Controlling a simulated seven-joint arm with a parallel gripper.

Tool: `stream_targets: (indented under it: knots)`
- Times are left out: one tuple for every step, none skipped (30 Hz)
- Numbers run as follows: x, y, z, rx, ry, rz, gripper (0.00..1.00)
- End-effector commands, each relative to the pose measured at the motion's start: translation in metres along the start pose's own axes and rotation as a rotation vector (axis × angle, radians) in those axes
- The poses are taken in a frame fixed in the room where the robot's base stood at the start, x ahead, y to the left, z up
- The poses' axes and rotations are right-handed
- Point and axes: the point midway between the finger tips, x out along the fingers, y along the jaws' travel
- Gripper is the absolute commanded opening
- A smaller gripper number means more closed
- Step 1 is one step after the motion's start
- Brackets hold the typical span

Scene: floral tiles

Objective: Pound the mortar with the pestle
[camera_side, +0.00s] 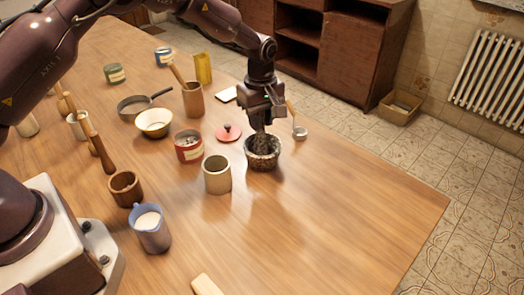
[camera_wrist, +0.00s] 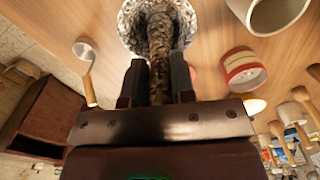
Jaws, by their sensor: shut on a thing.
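The mortar (camera_side: 263,157) is a rough dark grey stone bowl on the wooden table, right of the middle of the side view. It shows at the top of the wrist view (camera_wrist: 133,22). The pestle (camera_wrist: 159,50) is a mottled dark stone rod. My gripper (camera_wrist: 157,88) is shut on the pestle's upper part, directly above the mortar. The pestle points down with its lower end inside the mortar's mouth. Whether its tip touches the bottom is hidden. In the side view my gripper (camera_side: 261,122) covers most of the pestle.
Close by stand a beige cup (camera_side: 217,175), a red-and-white tin (camera_side: 189,146), a red lid (camera_side: 229,133) and a ladle (camera_side: 299,131). A yellow bowl (camera_side: 154,123) and a blue pitcher (camera_side: 150,229) stand farther left. The table (camera_side: 330,215) is clear at the front right.

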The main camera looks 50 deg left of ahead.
Motion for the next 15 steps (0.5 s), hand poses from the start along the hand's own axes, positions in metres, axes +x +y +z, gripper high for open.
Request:
stream_targets:
  knots:
    - [0.002, 0.0, 0.0, 0.0, 0.0, 0.0, 0.0]
    - [0.003, 0.0, 0.0, 0.0, 0.0, 0.0, 0.0]
    - [0.005, 0.0, 0.0, 0.0, 0.0, 0.0, 0.0]
    - [0.006, 0.0, 0.0, 0.0, 0.0, -0.001, 0.0]
    - [0.007, 0.0, 0.0, 0.0, 0.0, -0.001, 0.0]
    - [0.009, 0.0, 0.0, 0.0, 0.0, -0.001, 0.0]
    - [0.01, 0.0, 0.0, 0.0, 0.0, -0.001, 0.0]
    - [0.011, 0.0, 0.0, 0.0, 0.0, -0.001, 0.0]
    - [0.013, 0.0, 0.0, 0.0, 0.0, -0.001, 0.0]
    - [0.013, 0.0, 0.0, 0.0, 0.0, 0.0, 0.0]
    - [0.013, 0.0, 0.0, 0.0, 0.0, 0.001, 0.0]
    - [0.013, 0.0, 0.0, 0.0, 0.0, 0.001, 0.0]
    - [0.013, 0.0, 0.0, 0.0, 0.0, 0.001, 0.0]
    - [0.013, 0.0, 0.0, 0.0, 0.0, 0.001, 0.0]
    - [0.012, 0.0, 0.0, 0.0, 0.0, 0.001, 0.0]
